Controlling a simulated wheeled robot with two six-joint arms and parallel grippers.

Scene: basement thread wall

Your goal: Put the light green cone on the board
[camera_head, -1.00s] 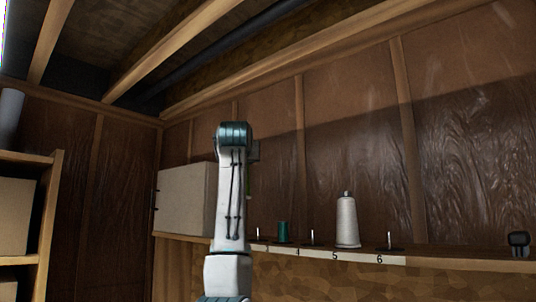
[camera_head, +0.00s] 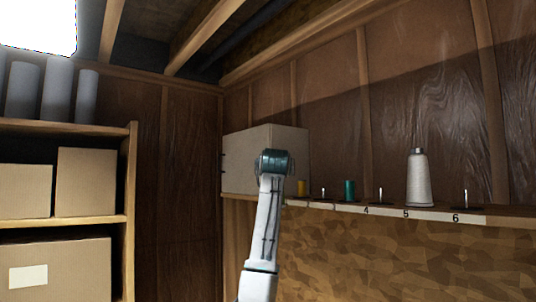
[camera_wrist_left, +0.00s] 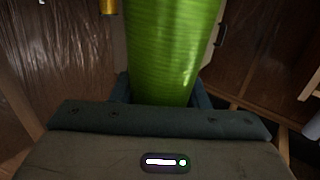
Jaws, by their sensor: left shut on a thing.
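The light green cone (camera_wrist_left: 172,45) fills the upper middle of the left wrist view, with its far end cut off. My left gripper (camera_wrist_left: 163,92) is shut on it, the fingers on either side of its lower part. In the head view my left arm stands upright in the middle, and its wrist hides the fingers and the cone. The board (camera_head: 388,212) is a ledge along the right wall with a white numbered strip and upright pegs. A white cone (camera_head: 419,180) stands at 5. The peg (camera_head: 465,200) at 6 is bare. My right gripper is not in view.
A green spool (camera_head: 348,190) and a yellow spool (camera_head: 301,188) stand on the board, with a bare peg (camera_head: 323,192) between them. A pale box (camera_head: 245,165) is behind my arm. A shelf (camera_head: 128,190) with cardboard boxes stands at left.

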